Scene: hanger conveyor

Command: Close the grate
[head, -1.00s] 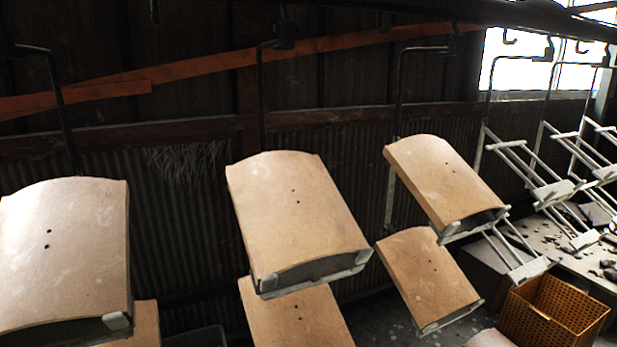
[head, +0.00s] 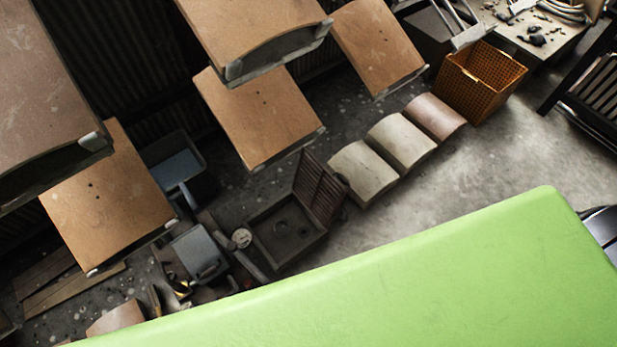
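The grate (head: 320,189) is a dark brown slatted panel in the lower middle of the head view. It stands raised at a steep tilt along the right side of a dark, square, shallow basin (head: 287,231) on the floor. The basin's top is uncovered, and its inside shows a dark round spot. The grate looks open. Neither of my grippers shows in the view.
Curved tan panels hang on racks above and left, including one low panel (head: 258,114). Several curved pieces (head: 362,172) lie right of the grate, before an orange crate (head: 478,82). A grey container (head: 196,252) stands left. Bare floor (head: 520,150) lies right.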

